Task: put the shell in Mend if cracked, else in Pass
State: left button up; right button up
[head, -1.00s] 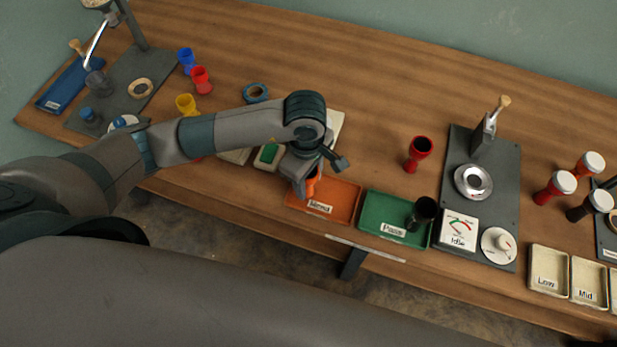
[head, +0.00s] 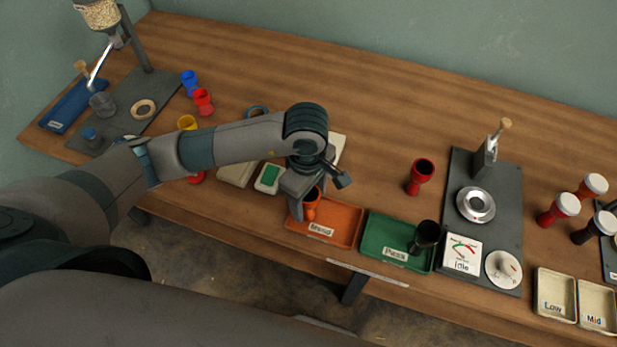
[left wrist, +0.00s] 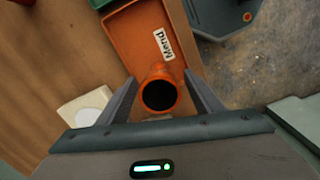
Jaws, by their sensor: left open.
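The orange shell (head: 311,204) stands upright at the left end of the orange Mend tray (head: 343,222). In the left wrist view the shell (left wrist: 160,77) shows its dark open mouth, and the Mend tray (left wrist: 127,40) lies under it. My left gripper (head: 306,207) is open, its fingers (left wrist: 160,92) on either side of the shell. I cannot tell whether they touch it, and no crack can be made out. The green Pass tray (head: 375,236) sits to the right with a black shell (head: 425,235) in it. My right gripper is not in view.
A red shell (head: 419,176) stands behind the Pass tray. Low (head: 552,310) and Mid trays sit at the front right edge. The back middle is clear.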

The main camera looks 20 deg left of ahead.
pick_arm(q)
notch_tip(320, 180, up, 8)
jog(key=shift+w+r+b, duration=0.1)
jog(key=shift+r+b, duration=0.1)
jog(key=shift+b, duration=0.9)
jog(key=shift+a+r, duration=0.1)
jog(key=shift+r, duration=0.55)
jog(key=shift+f, duration=0.1)
